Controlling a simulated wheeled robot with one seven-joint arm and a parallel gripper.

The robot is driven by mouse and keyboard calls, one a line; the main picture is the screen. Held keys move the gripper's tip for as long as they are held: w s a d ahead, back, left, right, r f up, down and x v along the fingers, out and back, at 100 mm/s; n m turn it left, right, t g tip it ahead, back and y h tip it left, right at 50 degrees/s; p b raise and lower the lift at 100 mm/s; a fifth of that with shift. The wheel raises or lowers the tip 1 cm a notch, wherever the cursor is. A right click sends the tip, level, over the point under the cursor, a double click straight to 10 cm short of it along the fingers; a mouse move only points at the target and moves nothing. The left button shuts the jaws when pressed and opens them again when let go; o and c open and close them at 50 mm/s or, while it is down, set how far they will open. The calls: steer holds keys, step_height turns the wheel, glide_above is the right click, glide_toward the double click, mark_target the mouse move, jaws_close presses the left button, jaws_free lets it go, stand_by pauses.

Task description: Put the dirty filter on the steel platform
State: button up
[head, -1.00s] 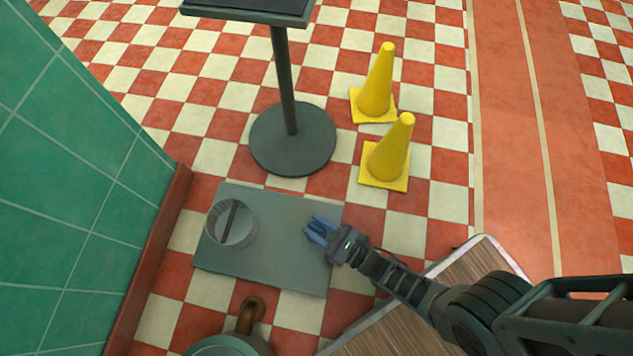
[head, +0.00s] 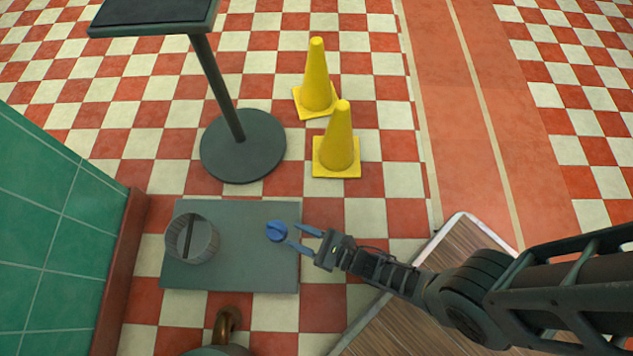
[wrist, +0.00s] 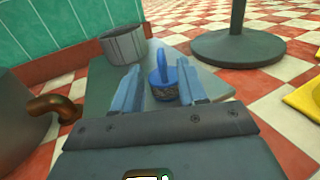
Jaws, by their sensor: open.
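The dirty filter (head: 277,231), a small round blue piece, stands on the right part of the grey steel platform (head: 240,275). In the wrist view the filter (wrist: 162,84) stands upright, with a blue loop handle on top and a brownish, speckled side. My gripper (head: 293,234) is open just to the right of the filter. In the wrist view its two blue fingers point towards the filter, one on either side of the line to it, with a gap to each. The platform lies flat on the floor.
A grey round canister (head: 192,238) with a bar across its top stands on the platform's left part. A green tiled wall (head: 50,230) is at left. A dark pedestal (head: 243,145), yellow cones (head: 338,140) and a copper-piped kettle (head: 228,322) stand around.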

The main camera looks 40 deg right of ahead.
steer(key=s+d+r+m+t+h, duration=0.1)
steer(key=s+r+m+t+h, duration=0.15)
steer(key=r+m, duration=0.95)
steer(key=s+d+r+m+t+h, duration=0.1)
steer(key=r+m+t+h, duration=0.15)
steer(key=r+m, duration=0.9)
steer(key=s+d+r+m+g+h, duration=0.1)
steer(key=s+d+r+m+g, duration=0.2)
steer(key=s+r+m, duration=0.5)
steer(key=s+d+r+m+g+h, duration=0.1)
steer(key=s+d+r+m+g, duration=0.2)
steer(key=s+r+m, duration=0.5)
steer(key=shift+d+r+m+g, duration=0.35)
steer(key=shift+r+m+g, duration=0.1)
steer(key=shift+m, duration=0.1)
steer(key=shift+a, duration=0.1)
